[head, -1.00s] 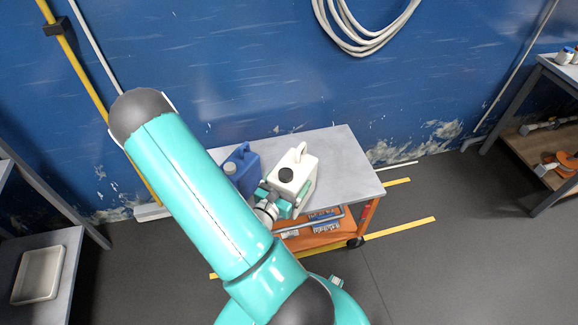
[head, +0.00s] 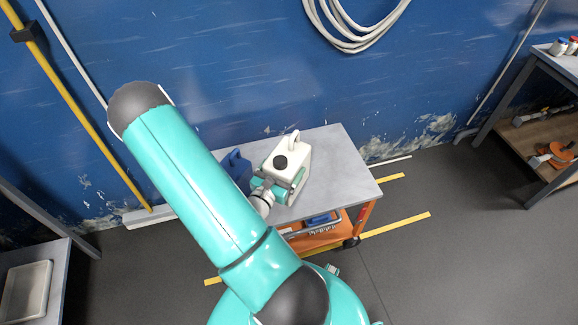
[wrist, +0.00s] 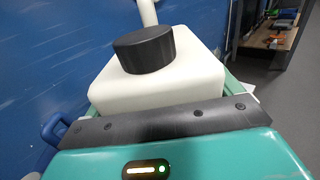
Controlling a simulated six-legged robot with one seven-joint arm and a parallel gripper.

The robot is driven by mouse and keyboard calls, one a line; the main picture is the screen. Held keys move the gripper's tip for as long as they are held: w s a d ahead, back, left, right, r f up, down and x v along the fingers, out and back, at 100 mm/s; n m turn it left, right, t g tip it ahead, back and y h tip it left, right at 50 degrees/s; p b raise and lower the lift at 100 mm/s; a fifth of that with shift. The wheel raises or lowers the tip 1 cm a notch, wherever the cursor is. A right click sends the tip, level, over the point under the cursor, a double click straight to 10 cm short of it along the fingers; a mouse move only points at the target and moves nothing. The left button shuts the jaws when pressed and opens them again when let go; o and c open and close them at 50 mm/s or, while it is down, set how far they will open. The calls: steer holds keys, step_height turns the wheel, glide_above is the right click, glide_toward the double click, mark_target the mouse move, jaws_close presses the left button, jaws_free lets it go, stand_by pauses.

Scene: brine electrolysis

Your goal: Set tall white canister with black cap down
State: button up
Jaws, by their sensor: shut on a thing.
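The white canister (head: 291,153) with a black cap is upright at the grey top of the orange cart (head: 340,170) in the head view. I cannot tell whether its base touches the surface. My gripper (head: 283,184) is shut on the canister from the near side. In the wrist view the canister (wrist: 160,88) and its black cap (wrist: 145,50) rise just beyond my gripper's teal body. The fingertips and the canister's lower part are hidden there.
A blue jerrycan (head: 237,168) stands close left of the canister, partly behind my arm. The cart top is clear to the right. A shelf (head: 545,120) stands at far right, and a tray (head: 27,290) lies on a table at lower left.

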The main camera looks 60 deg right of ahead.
steer(key=w+d+f, duration=0.2)
steer(key=d+f, duration=0.9)
steer(key=shift+f, duration=0.3)
steer(key=shift+w, duration=0.1)
steer(key=o, duration=1.8)
steer(key=shift+a+f, duration=0.1)
steer(key=shift+f, duration=0.05)
steer(key=shift+c, duration=0.2)
steer(key=a, duration=1.2)
steer(key=shift+r, duration=0.2)
